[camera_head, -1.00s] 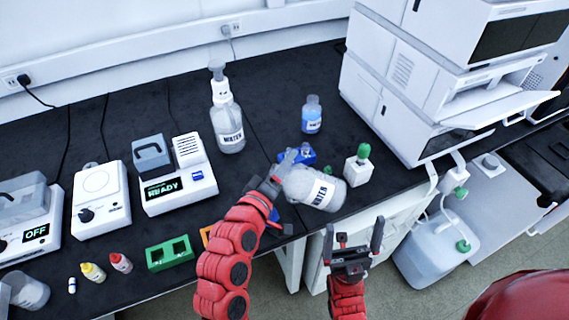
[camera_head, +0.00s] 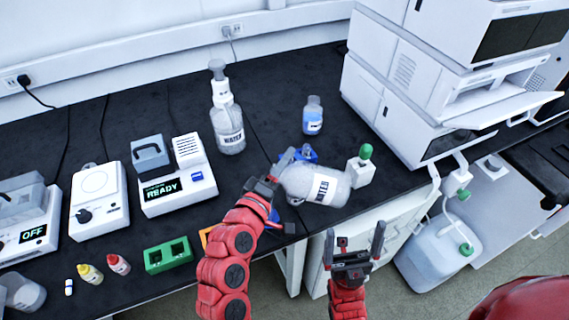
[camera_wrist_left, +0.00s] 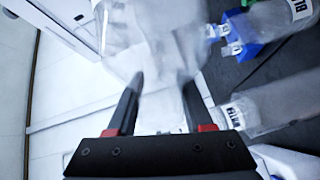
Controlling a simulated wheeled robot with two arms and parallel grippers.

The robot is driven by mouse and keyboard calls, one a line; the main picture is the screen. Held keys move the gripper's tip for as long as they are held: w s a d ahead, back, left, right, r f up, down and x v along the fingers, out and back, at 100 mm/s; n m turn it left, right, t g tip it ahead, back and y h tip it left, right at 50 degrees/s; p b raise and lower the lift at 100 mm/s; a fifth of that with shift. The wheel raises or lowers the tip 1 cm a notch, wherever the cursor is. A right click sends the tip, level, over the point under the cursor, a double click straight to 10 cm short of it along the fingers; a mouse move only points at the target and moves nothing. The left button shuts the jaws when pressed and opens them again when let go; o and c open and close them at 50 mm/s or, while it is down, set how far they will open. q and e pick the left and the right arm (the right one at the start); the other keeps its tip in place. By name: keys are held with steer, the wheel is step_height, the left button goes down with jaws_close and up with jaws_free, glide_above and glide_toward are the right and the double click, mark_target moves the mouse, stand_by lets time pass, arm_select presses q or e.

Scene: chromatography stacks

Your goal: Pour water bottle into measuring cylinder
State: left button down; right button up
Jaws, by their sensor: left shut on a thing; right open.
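The clear water bottle (camera_head: 318,187), with a WATER label, is tipped onto its side above the bench's front edge. My left gripper (camera_head: 277,172) is shut on its left end. In the left wrist view the clear bottle body (camera_wrist_left: 150,40) fills the space beyond the finger tips (camera_wrist_left: 160,90). I cannot make out a measuring cylinder; the held bottle may hide it. Blue parts (camera_head: 307,153) show just behind the bottle. My right gripper (camera_head: 353,250) is open and empty, in front of the bench.
A white bottle with a green cap (camera_head: 363,165) is right beside the held bottle's right end. A WATER wash bottle (camera_head: 228,120) and a small blue-liquid bottle (camera_head: 313,115) stand behind. The green rack (camera_head: 167,254) is left of my arm. White instruments (camera_head: 425,90) stand at right.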

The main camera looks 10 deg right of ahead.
arm_select(q)
steer(key=shift+r, duration=0.1)
steer(key=shift+n, duration=0.3)
steer(key=shift+b, duration=0.3)
steer(key=shift+a+n+b, duration=0.15)
steer(key=shift+n+b, duration=0.15)
steer(key=shift+n, duration=0.2)
